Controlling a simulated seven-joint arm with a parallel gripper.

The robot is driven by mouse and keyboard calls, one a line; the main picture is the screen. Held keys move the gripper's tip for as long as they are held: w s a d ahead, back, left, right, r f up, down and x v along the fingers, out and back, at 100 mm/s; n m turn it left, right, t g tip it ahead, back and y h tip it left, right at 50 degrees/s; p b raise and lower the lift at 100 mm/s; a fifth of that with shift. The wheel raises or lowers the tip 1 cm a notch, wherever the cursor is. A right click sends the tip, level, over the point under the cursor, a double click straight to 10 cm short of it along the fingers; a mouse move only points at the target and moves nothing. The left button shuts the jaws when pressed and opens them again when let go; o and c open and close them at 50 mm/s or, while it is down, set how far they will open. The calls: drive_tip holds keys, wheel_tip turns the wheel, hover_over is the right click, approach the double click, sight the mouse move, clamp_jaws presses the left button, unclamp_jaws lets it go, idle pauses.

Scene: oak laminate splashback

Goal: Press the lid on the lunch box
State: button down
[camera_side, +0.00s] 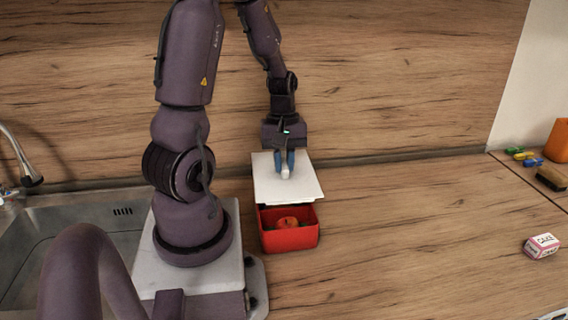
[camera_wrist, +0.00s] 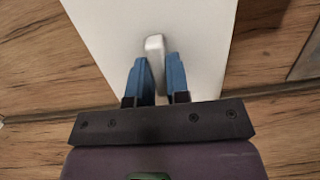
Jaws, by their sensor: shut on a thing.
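The white lid (camera_side: 297,192) is a flat panel with a small pale handle (camera_side: 285,174) on top. My gripper (camera_side: 284,168) is shut on this handle with its blue fingers. In the wrist view my gripper (camera_wrist: 158,85) has a finger on each side of the handle (camera_wrist: 155,47), and the lid (camera_wrist: 205,30) spreads out below. The red lunch box (camera_side: 290,240) stands on the counter with a round reddish thing (camera_side: 287,222) inside. The lid is over the back part of the box and looks raised and shifted backward; the box's front is uncovered. Its back part is hidden.
A metal sink (camera_side: 90,225) with a tap (camera_side: 22,165) is at the left. At the right are a small pink and white box (camera_side: 541,246), a brush (camera_side: 551,178), several coloured pieces (camera_side: 524,156) and an orange object (camera_side: 560,141).

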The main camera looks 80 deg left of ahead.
drive_tip(key=shift+f, duration=3.3)
drive_tip(key=shift+f, duration=0.6)
idle(0.3)
drive_tip(key=c, duration=0.5)
unclamp_jaws()
drive_tip(key=shift+c, duration=0.2)
drive_tip(key=shift+r, duration=0.15)
drive_tip(key=shift+r, duration=3.35)
